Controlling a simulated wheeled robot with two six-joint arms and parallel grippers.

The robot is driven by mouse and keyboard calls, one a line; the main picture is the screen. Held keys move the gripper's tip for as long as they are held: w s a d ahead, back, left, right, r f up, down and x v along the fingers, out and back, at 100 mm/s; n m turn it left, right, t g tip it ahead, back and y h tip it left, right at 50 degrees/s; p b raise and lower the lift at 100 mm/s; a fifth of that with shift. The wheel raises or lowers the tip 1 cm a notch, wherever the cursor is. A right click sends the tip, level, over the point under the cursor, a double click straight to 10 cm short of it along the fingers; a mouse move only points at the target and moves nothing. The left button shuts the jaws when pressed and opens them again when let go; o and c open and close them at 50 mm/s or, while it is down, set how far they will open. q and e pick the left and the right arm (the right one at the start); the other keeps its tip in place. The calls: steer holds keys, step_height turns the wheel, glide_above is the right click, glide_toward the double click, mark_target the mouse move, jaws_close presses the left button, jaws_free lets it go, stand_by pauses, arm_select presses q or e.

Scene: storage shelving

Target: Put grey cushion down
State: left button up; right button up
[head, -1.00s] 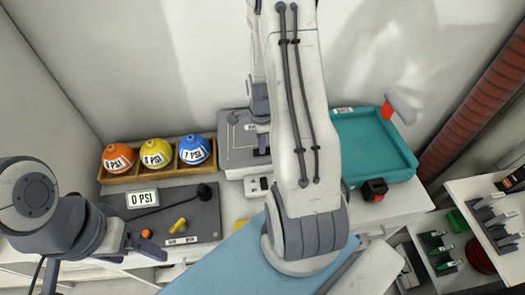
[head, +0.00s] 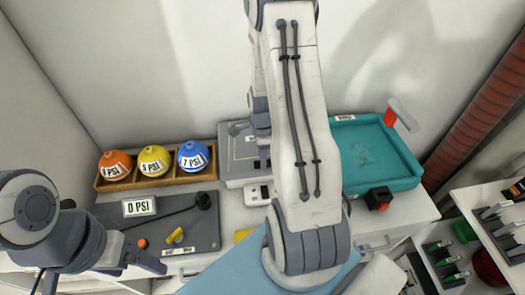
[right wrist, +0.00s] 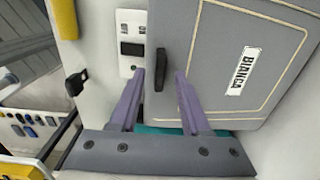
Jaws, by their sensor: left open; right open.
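A flat grey panel (right wrist: 235,65) with a beige outline and a "BIANCA" label fills much of the right wrist view; it appears to be the grey cushion. My left gripper (head: 150,262) is open and empty at the front of the bench, low on the left.
A wooden rack (head: 124,181) holds orange, yellow and blue PSI balls. A grey board (head: 192,221) with a "0 PSI" sign lies before it. A teal tray (head: 405,165) and a black box with a red button (head: 379,198) are right. Shelving (head: 477,225) stands far right.

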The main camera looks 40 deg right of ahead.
step_height(320, 180, up, 12)
steer(key=b, duration=0.1)
steer(key=s+a+r+n, duration=0.1)
steer(key=a+r+n, duration=0.1)
steer(key=a+n, duration=0.6)
steer(key=s+a+r+n, duration=0.1)
steer(key=a+r+n, duration=0.1)
steer(key=a+n, duration=0.6)
steer(key=s+a+r+n+y, duration=0.1)
steer(key=s+a+r+n, duration=0.1)
steer(key=s+a+n, duration=1.2)
steer(key=shift+s+a+r+n, duration=0.15)
steer(key=shift+a+r+n, duration=0.2)
steer(key=shift+n, duration=0.55)
steer(key=shift+f, duration=0.1)
